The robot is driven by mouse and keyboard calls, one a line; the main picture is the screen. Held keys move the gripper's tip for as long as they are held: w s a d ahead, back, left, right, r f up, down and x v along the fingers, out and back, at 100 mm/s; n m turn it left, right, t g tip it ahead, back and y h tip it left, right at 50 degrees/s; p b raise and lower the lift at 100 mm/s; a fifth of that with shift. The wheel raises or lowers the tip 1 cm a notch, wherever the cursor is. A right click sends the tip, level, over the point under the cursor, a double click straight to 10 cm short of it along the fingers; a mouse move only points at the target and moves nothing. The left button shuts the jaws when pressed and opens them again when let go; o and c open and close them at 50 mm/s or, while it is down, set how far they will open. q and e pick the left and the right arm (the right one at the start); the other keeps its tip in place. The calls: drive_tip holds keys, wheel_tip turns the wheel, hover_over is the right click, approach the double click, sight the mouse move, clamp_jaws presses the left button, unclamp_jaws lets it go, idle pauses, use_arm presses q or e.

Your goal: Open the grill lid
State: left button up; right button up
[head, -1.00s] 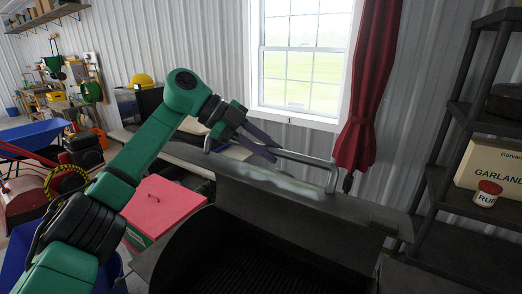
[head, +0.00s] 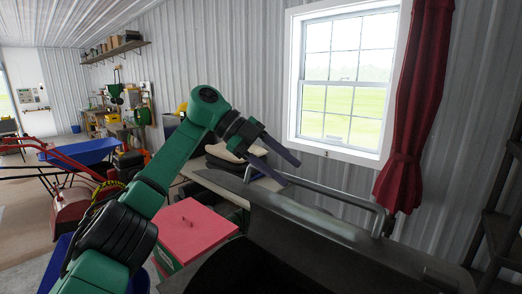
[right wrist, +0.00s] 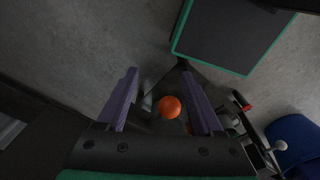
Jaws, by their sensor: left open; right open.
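The dark grill lid (head: 330,232) stands raised, with the grill's dark inside (head: 245,270) showing in front of it in the head view. Its metal bar handle (head: 345,200) runs along the top edge. My left gripper (head: 289,170) is open at the left part of the handle, its purple fingers spread. I cannot tell whether they touch the bar. My right gripper (right wrist: 160,78) shows only in the right wrist view. It is open and empty, pointing down towards the floor.
A red cooler-like box (head: 192,230) stands left of the grill. A red curtain (head: 412,120) hangs at right beside a dark shelf (head: 500,225). An orange round thing (right wrist: 169,107) lies below my right gripper.

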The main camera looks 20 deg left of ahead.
use_arm(q)
drive_tip(key=v, duration=0.7)
drive_tip(key=shift+r, duration=0.2)
drive_tip(key=shift+s+a, duration=0.1)
drive_tip(key=shift+a, duration=0.15)
drive_tip(key=shift+f, duration=0.1)
